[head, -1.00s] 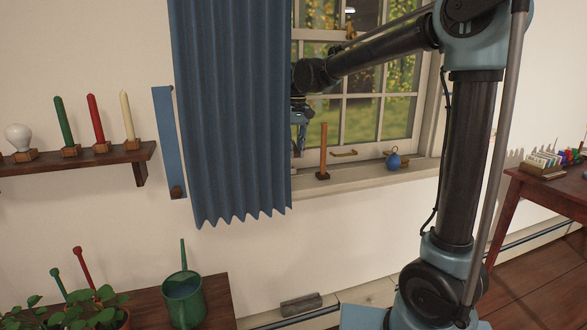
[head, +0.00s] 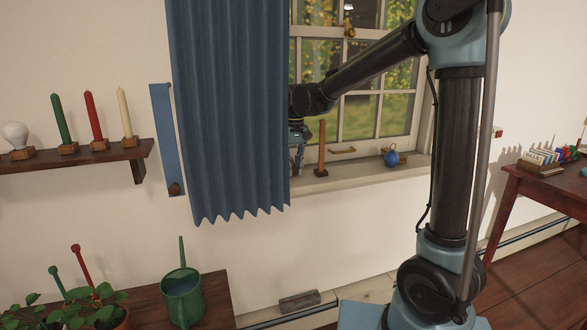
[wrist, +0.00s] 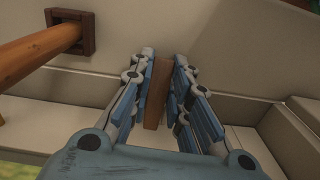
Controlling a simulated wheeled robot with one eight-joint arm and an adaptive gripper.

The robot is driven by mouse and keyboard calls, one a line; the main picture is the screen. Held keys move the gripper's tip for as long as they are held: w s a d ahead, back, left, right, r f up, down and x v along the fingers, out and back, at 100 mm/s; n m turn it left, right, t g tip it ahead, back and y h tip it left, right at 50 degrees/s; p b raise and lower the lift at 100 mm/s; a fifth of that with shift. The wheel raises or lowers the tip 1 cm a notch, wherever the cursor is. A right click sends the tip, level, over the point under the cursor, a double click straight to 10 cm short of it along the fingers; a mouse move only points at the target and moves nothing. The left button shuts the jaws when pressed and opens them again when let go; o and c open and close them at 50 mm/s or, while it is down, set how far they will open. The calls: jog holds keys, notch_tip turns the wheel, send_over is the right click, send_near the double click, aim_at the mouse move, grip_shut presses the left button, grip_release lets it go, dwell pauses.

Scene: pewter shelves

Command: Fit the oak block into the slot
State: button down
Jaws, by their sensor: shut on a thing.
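My gripper (wrist: 160,75) is shut on a brown wooden block, the oak block (wrist: 158,98), in the wrist view. The block stands lengthwise between the blue-padded fingers. In the head view my gripper (head: 297,158) is beside the right edge of the curtain, low over the window sill, partly hidden by the curtain. The block cannot be made out there. I cannot pick out the slot in either view. Whether the block touches the sill or ledge below it is unclear.
An orange rod (head: 322,146) stands in a small dark holder on the sill, close to my gripper; the rod also shows in the wrist view (wrist: 35,50). The blue curtain (head: 230,120) hangs just left. A blue ball ornament (head: 391,158) sits farther right on the sill.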

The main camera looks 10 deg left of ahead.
jog(key=shift+f, duration=0.15)
jog(key=c, duration=1.5)
grip_release()
